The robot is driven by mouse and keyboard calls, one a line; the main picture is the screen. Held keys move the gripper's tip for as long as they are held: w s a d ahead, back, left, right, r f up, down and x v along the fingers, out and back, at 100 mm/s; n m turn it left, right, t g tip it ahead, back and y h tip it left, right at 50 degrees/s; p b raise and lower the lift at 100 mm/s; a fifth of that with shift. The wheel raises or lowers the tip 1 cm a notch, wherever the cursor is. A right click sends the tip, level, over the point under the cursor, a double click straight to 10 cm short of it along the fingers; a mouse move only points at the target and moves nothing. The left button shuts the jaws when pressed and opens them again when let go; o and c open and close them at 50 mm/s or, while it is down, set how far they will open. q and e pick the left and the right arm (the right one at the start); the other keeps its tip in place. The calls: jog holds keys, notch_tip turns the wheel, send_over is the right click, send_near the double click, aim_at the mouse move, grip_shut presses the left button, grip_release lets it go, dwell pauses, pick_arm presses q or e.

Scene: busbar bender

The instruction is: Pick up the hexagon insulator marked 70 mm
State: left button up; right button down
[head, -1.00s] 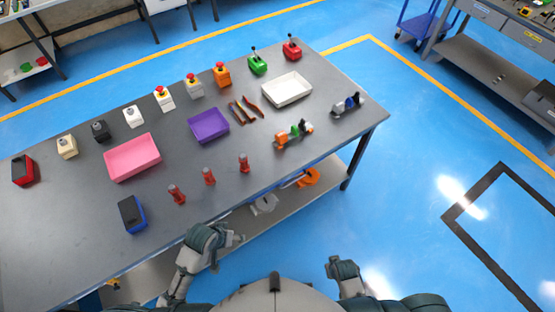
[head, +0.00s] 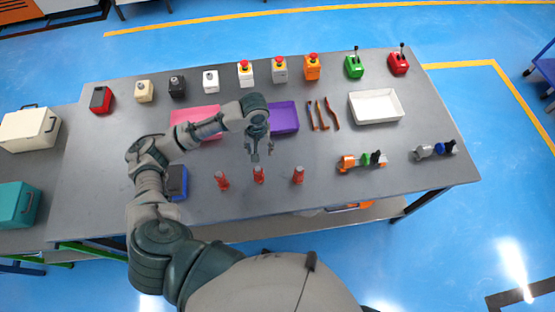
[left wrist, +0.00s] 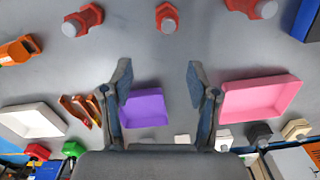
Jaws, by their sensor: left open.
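Three red insulators stand in a row near the table's front edge: a left one (head: 222,181), a middle one (head: 259,175) and a right one (head: 298,176). The left wrist view shows them along its top, with the middle one (left wrist: 167,18) ahead of the gap between my fingers. Their size markings are too small to read. My left gripper (head: 258,154) is open and empty, just behind and above the middle insulator. Its two spread fingers (left wrist: 158,80) show in the left wrist view. My right gripper is out of view.
A pink tray (head: 203,114) lies partly behind my left arm, and a purple tray (head: 284,118) is right of the gripper. A blue-black box (head: 177,182) stands left of the insulators. Orange clamp parts (head: 348,163) lie to the right. Button boxes line the back.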

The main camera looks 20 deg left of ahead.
pick_arm(q)
send_over(257, 167)
jog(key=s, duration=0.2)
jog(key=f, duration=0.3)
jog(key=d+f, duration=0.1)
jog(key=f, duration=0.1)
jog(key=shift+w+f, duration=0.2)
jog(key=shift+w, duration=0.05)
jog(key=f, duration=0.1)
jog(key=w+f, duration=0.1)
jog(key=f, duration=0.1)
jog(key=a+f, duration=0.1)
jog(key=f, duration=0.1)
jog(key=shift+w+f, duration=0.2)
jog(key=shift+w, duration=0.05)
jog(key=f, duration=0.3)
jog(key=d+f+p, duration=0.1)
jog(key=f, duration=0.1)
jog(key=shift+s+f, duration=0.1)
jog(key=shift+s, duration=0.3)
jog(key=shift+w+f, duration=0.1)
jog(key=shift+f, duration=0.1)
jog(key=shift+a, duration=0.2)
jog(key=shift+a, duration=0.25)
jog(key=c, duration=1.1)
jog(key=shift+d, duration=0.15)
grip_shut()
jog(key=shift+d, duration=0.15)
